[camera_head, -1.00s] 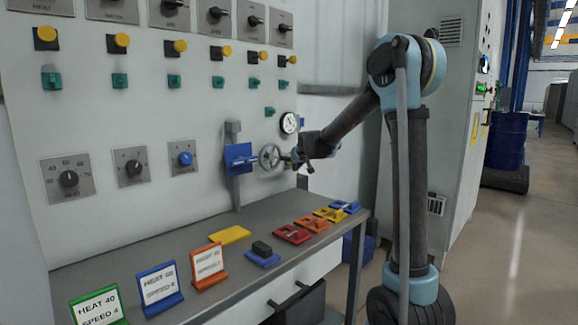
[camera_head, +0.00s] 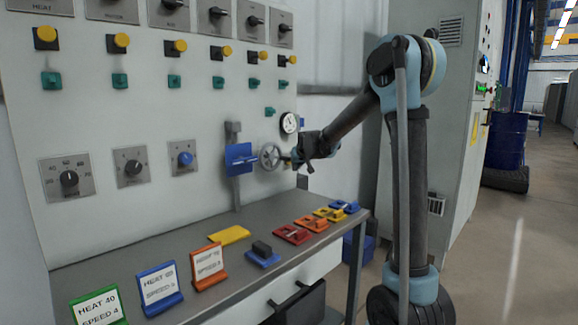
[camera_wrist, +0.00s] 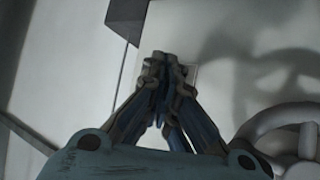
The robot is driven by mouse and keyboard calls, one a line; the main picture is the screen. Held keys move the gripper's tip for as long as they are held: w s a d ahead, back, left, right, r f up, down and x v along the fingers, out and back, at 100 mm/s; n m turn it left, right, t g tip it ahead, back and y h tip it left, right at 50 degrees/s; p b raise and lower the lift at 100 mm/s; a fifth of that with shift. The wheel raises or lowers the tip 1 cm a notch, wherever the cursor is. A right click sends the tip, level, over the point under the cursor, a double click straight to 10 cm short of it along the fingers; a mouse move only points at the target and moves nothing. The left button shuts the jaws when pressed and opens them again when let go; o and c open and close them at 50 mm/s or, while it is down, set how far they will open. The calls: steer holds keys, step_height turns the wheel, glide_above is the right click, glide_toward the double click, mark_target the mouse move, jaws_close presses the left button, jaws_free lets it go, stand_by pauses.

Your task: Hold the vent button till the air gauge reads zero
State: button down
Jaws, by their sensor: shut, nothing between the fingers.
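The air gauge (camera_head: 289,123) is a small round white dial with a dark rim on the right end of the panel; its needle is too small to read. My gripper (camera_head: 287,160) is at the panel just below the gauge, beside the grey handwheel (camera_head: 269,157). In the wrist view my gripper (camera_wrist: 165,62) has its fingers together and empty, their tips in front of a small pale plate (camera_wrist: 191,74) on the wall. The handwheel (camera_wrist: 285,122) is at the right there. I cannot make out the vent button; the fingers may hide it, and contact cannot be told.
A blue bracket (camera_head: 240,157) stands left of the handwheel. The bench (camera_head: 205,262) below carries several coloured blocks and sign cards. Knobs and yellow buttons fill the panel (camera_head: 75,120). A grey cabinet (camera_head: 440,120) stands behind my arm. The floor (camera_head: 510,250) at right is clear.

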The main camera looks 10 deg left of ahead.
steer(key=shift+a, duration=0.15)
steer(key=shift+w+a+r, duration=0.15)
steer(key=shift+r, duration=0.05)
